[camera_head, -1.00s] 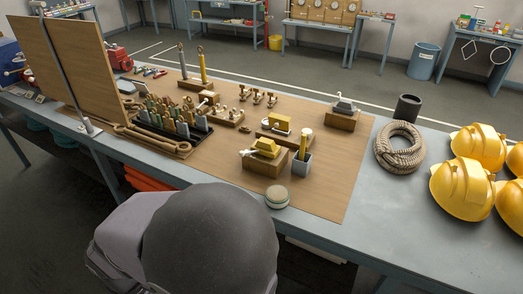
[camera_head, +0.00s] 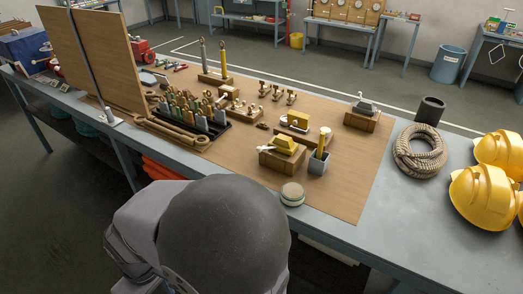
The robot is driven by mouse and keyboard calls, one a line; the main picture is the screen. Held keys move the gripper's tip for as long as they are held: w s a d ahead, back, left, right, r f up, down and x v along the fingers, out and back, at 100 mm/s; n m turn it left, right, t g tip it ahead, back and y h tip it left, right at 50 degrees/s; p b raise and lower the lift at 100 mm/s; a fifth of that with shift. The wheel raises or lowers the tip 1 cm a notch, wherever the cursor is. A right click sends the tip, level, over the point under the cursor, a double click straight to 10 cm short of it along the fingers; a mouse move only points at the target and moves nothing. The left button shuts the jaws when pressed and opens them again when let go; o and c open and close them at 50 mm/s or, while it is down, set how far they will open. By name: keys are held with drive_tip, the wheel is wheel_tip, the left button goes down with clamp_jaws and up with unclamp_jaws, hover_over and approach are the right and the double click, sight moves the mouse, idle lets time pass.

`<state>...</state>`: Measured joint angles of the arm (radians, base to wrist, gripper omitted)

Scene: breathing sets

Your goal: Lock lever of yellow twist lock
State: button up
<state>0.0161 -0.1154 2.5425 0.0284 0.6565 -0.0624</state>
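A yellow block-shaped device (camera_head: 285,145), which looks like the yellow twist lock, sits on a wooden block (camera_head: 281,162) near the front of the brown board. A pale lever-like piece (camera_head: 264,149) sticks out on its left side. Its exact lever position is too small to tell. A second yellow device (camera_head: 298,121) sits on a lower wooden base just behind it, so which one is the twist lock is not certain. My arm's dark rounded link (camera_head: 222,235) fills the lower middle, in front of the table. My gripper is not in view.
A grey cup with a yellow stick (camera_head: 319,160) stands right of the yellow device, and a round tin (camera_head: 292,194) in front. A grey device on a block (camera_head: 362,115), coiled rope (camera_head: 420,151) and yellow helmets (camera_head: 483,196) lie right. An upright wooden panel (camera_head: 110,62) stands left.

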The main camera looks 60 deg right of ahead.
drive_tip(key=shift+n+t, duration=0.3)
drive_tip(key=shift+t, duration=0.6)
drive_tip(key=w, duration=0.1)
drive_tip(key=w+f+b, duration=0.1)
drive_tip(key=w, duration=0.1)
drive_tip(key=w+f, duration=0.1)
drive_tip(key=w, duration=0.1)
drive_tip(key=shift+w+d+b, duration=0.2)
drive_tip(key=shift+d+b, duration=0.15)
clamp_jaws()
drive_tip(key=w+d+t+h+b, duration=0.5)
drive_tip(key=w+d+t+b, duration=0.2)
drive_tip(key=w+d, duration=1)
drive_tip(key=w+d+h+b, duration=0.2)
drive_tip(key=d+h, duration=0.2)
drive_tip(key=d, duration=0.4)
drive_tip(key=s+d+r+g+h+b, duration=0.1)
drive_tip(key=s+d+g+h+b, duration=0.1)
drive_tip(key=s+d+h, duration=0.3)
drive_tip(key=s+d+r+m+g+h+b, duration=0.1)
drive_tip(key=s+d+r+g+h+b, duration=0.1)
drive_tip(key=d, duration=1.1)
drive_tip(key=s+g+h+b, duration=0.1)
drive_tip(key=s+g+h, duration=0.1)
drive_tip(key=s+g, duration=0.1)
drive_tip(key=shift+s+d+h+b, duration=0.3)
drive_tip(key=shift+s+h, duration=0.1)
drive_tip(key=shift+s, duration=0.5)
